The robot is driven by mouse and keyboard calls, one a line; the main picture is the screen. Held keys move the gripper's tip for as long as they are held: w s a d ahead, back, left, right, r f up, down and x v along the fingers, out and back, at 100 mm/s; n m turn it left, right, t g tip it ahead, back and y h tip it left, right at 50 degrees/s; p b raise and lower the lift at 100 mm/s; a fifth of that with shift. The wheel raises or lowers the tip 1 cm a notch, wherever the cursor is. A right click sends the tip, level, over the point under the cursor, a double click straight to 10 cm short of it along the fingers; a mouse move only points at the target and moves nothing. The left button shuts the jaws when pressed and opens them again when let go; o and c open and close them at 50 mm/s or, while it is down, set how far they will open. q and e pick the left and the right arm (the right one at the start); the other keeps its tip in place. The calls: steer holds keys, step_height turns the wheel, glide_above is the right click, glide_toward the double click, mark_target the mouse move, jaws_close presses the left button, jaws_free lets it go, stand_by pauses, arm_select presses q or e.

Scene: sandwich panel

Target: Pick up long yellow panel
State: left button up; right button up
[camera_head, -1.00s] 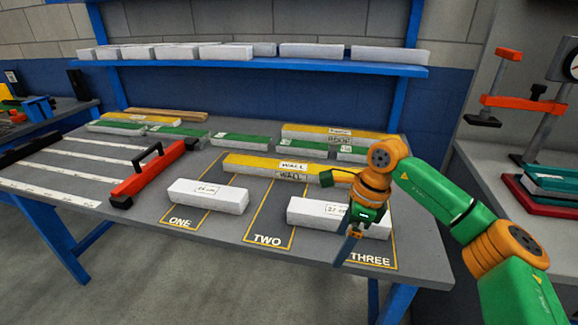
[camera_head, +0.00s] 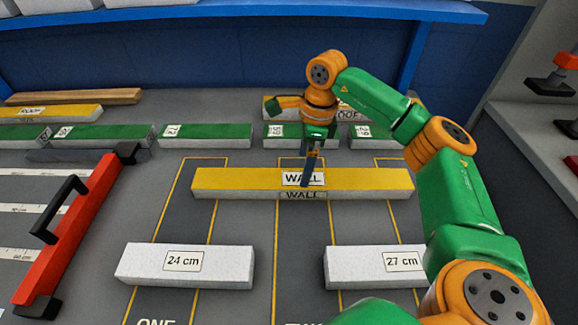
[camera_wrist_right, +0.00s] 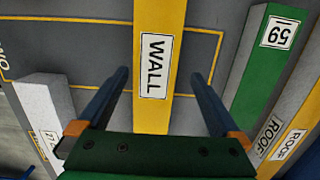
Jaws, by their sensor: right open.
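The long yellow panel (camera_head: 240,180), yellow on top with a white core and labelled WALL, lies flat across the marked lanes in the middle of the table. My right gripper (camera_head: 308,180) points down at its middle, near the label. In the right wrist view the open fingers (camera_wrist_right: 160,74) stand on either side of the yellow panel (camera_wrist_right: 158,115), with a gap on both sides. Nothing is held. How far the fingertips reach down beside the panel is hard to tell. My left gripper is not in view.
White blocks marked 24 cm (camera_head: 186,265) and 27 cm (camera_head: 375,267) lie in front. Several green panels (camera_head: 205,135) and a yellow ROOF panel (camera_head: 276,104) lie behind. A blue shelf (camera_head: 250,13) spans the back.

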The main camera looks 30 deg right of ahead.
steer(key=f, duration=0.3)
steer(key=s+f, duration=0.1)
steer(key=f, duration=0.1)
steer(key=shift+a+f+p, duration=0.2)
steer(key=shift+p, duration=0.2)
steer(key=shift+w+f, duration=0.25)
steer(key=shift+w, duration=0.05)
steer(key=shift+s+r, duration=0.1)
steer(key=c, duration=1.5)
